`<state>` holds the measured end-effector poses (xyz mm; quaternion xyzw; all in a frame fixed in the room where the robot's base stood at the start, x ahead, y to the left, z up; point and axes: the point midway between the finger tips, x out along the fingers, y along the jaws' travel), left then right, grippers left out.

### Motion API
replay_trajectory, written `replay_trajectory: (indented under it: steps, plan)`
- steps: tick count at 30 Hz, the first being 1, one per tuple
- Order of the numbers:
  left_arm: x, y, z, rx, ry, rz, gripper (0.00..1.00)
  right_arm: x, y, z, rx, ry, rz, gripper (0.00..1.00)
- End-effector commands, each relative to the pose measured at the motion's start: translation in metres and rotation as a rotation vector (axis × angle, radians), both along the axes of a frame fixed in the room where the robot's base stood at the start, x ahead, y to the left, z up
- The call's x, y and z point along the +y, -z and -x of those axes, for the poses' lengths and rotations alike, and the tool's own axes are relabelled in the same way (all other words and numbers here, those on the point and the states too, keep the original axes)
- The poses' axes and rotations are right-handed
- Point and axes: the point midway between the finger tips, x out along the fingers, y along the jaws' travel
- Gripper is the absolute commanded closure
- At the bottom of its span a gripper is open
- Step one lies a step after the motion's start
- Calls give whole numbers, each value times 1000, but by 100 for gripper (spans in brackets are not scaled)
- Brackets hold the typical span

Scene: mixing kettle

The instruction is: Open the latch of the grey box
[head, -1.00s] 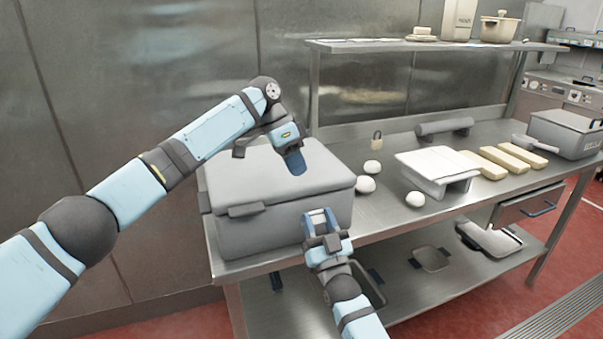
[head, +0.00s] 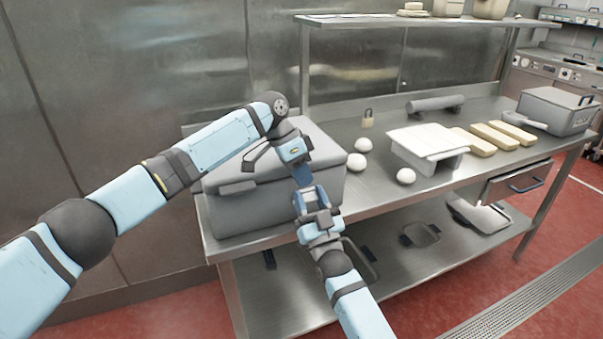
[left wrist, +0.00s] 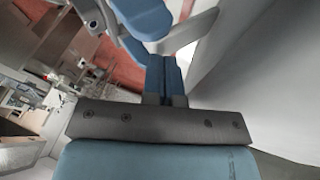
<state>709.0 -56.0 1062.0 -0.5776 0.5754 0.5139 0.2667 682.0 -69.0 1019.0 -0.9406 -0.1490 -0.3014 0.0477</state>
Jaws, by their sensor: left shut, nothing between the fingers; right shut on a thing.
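The grey box (head: 250,212) stands on the left end of the steel table with its lid shut. One dark latch (head: 238,187) shows on the left of its front. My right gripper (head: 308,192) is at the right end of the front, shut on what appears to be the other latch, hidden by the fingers. My left gripper (head: 303,178) points down at the box's front edge, just above the right one, shut and empty. In the left wrist view its blue fingers (left wrist: 163,78) are together, close to a blue part of my right gripper, with the grey box (left wrist: 255,75) at right.
White dough balls (head: 357,163), a padlock (head: 367,119) and a white stand (head: 428,140) are right of the box. Farther along are several yellowish blocks (head: 497,135) and another grey container (head: 555,110). An overhead shelf (head: 420,21) runs behind. Trays lie on the lower shelf.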

Motion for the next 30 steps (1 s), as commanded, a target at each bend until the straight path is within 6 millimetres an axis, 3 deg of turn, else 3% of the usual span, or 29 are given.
replay_trajectory:
  steps: [12, 13, 16, 25, 30]
  plan:
    - [-4, 8, 11, -32, 6, -14, 100, 0, 0, -1, 1, 0, 0, 100]
    - [-4, 8, 11, -32, 6, -14, 100, 0, 0, -1, 1, 0, 0, 53]
    - [-4, 8, 10, -33, 5, -13, 100, 0, -1, -1, 0, 0, 0, 32]
    - [-3, 6, 9, -37, 2, -12, 100, -1, 2, 2, 1, 0, 0, 32]
    - [-3, 5, 8, -38, 2, -12, 100, -6, 15, 18, 4, 0, 1, 32]
